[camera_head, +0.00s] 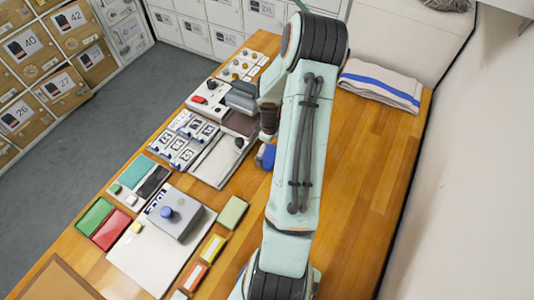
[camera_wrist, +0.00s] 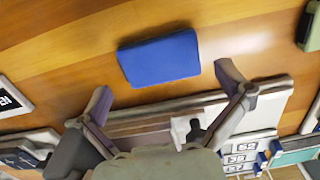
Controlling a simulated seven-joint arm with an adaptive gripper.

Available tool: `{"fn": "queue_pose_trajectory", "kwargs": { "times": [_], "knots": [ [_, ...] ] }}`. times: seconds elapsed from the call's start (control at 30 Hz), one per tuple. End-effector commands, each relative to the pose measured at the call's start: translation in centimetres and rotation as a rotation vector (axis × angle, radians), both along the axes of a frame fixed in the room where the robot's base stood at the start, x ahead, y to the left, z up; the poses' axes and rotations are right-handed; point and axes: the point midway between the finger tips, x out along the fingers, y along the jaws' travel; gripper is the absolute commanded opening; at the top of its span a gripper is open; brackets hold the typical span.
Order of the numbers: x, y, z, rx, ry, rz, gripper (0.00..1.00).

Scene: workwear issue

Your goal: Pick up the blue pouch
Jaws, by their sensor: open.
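The blue pouch (camera_wrist: 160,59) lies flat on the wooden table in the wrist view, a rounded rectangle with nothing on top of it. In the head view the blue pouch (camera_head: 265,156) shows only as a small part, the rest hidden behind my arm. My gripper (camera_wrist: 165,84) is open and empty, with its two fingers spread wide. In the wrist view the pouch appears just beyond the fingertips, roughly centred between them and not touching them. In the head view my gripper is mostly hidden by my arm.
Grey trays and panels (camera_head: 222,158) lie left of the pouch. A green block (camera_head: 233,212) and a white board with a grey box (camera_head: 175,215) are nearer the front. A folded striped towel (camera_head: 380,85) lies at the back right. The table's right side is clear.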

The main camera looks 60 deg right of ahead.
Motion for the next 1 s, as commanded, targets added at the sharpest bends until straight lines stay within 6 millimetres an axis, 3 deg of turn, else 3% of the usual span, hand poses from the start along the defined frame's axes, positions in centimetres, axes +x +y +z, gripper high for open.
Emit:
{"fn": "queue_pose_trajectory", "kwargs": {
  "times": [0.2, 0.47, 0.6, 0.63, 1.0],
  "knots": [
    [0.0, 0.0, -2.2, 0.001, 0.0, 0.0, 1.0],
    [0.0, 0.0, -2.3, -0.001, 0.0, 0.0, 1.0],
    [0.0, 0.0, -2.3, 0.0, 0.0, 0.0, 0.56],
    [0.0, 0.0, -2.3, 0.0, 0.0, 0.0, 0.5],
    [0.0, 0.0, -2.4, 0.0, 0.0, -0.001, 0.5]
  ]
}}
